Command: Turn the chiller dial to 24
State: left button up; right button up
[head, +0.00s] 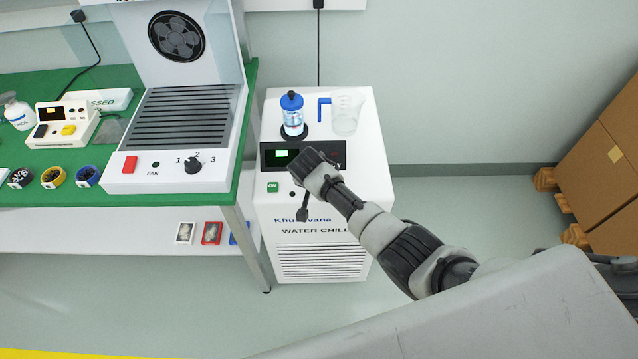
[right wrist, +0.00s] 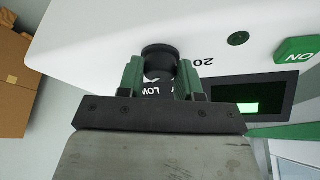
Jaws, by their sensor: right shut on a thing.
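The water chiller (head: 378,190) is a white cabinet beside the green bench. Its dark front panel has a lit green display (head: 281,153), also in the right wrist view (right wrist: 248,107); I cannot read a number on it. In the right wrist view my right gripper (right wrist: 160,72) is shut on the black round dial (right wrist: 158,52), one green finger on each side. A "20" mark is printed beside the dial. White "LOW" lettering shows between the fingers. The dial's pointer is not clear. In the head view my right arm hides the dial. My left gripper is not in view.
A blue-capped bottle (head: 292,114) and a clear jug (head: 346,113) stand on the chiller top. A green ON button (head: 272,187) is left of the dial area. The bench with a fan unit (head: 170,185) is to the left. Cardboard boxes (head: 590,165) stand at right.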

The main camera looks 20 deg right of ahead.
jog(key=shift+m, duration=0.6)
jog(key=shift+h, duration=0.3)
jog(key=o, duration=0.9)
jog(key=shift+g, duration=0.3)
jog(key=v, duration=1)
jog(key=shift+s+r+p, duration=0.1)
jog(key=shift+r+p, duration=0.25)
jog(key=shift+r, duration=0.05)
